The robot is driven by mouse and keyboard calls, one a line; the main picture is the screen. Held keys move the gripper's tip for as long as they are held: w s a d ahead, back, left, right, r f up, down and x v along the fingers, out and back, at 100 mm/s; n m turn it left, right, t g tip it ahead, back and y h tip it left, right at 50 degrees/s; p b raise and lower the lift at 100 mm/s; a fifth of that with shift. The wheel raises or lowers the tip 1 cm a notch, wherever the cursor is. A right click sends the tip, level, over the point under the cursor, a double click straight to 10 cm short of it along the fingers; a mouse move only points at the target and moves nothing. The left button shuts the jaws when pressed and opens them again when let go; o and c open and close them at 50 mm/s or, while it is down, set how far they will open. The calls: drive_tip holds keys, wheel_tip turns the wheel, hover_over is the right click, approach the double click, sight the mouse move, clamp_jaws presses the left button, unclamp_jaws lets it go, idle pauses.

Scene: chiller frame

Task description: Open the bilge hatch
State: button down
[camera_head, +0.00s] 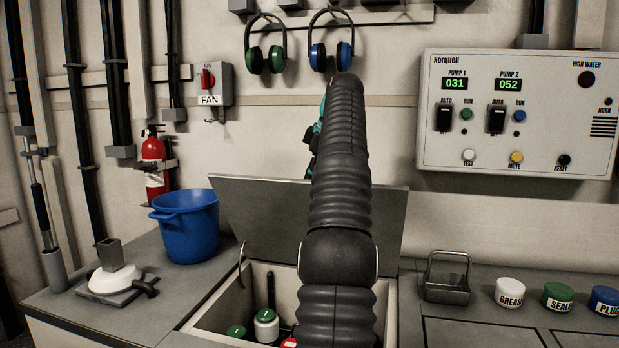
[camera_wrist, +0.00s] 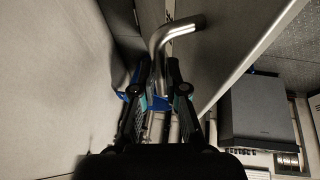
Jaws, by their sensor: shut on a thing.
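The bilge hatch lid (camera_head: 262,222) stands raised at a steep angle behind its opening in the head view. A bent metal handle (camera_wrist: 178,32) shows in the wrist view. My gripper (camera_wrist: 157,78) is shut on the handle's straight part, with a finger on each side. In the head view, my arm hides most of the gripper and the middle of the lid. The open hatch compartment (camera_head: 228,318) holds green-topped containers (camera_head: 266,325) and something red, partly hidden by my arm.
A blue bucket (camera_head: 187,226) stands left of the lid. A metal caddy (camera_head: 446,282) and jars labelled GREASE (camera_head: 509,292), SEAL (camera_head: 557,297) and PLUG (camera_head: 605,301) stand to the right. A pump panel (camera_head: 516,115) and ear defenders (camera_head: 265,48) are on the wall behind.

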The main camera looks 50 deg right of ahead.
drive_tip(key=c, duration=1.5)
unclamp_jaws()
drive_tip(key=shift+w+d+f, duration=0.1)
drive_tip(key=shift+d+f, duration=0.1)
drive_tip(key=shift+f, duration=0.35)
drive_tip(key=o, duration=0.3)
drive_tip(key=shift+w+d+f, duration=0.1)
drive_tip(key=shift+d, duration=0.05)
drive_tip(key=shift+r, duration=0.25)
drive_tip(key=shift+r, duration=0.1)
drive_tip(key=shift+r, duration=0.15)
drive_tip(key=shift+s+r, duration=0.25)
drive_tip(key=shift+s, duration=0.05)
drive_tip(key=shift+s+r, duration=0.1)
drive_tip(key=shift+s, duration=0.65)
drive_tip(key=s, duration=1)
drive_tip(key=shift+s+d, duration=0.15)
drive_tip(key=shift+s, duration=0.1)
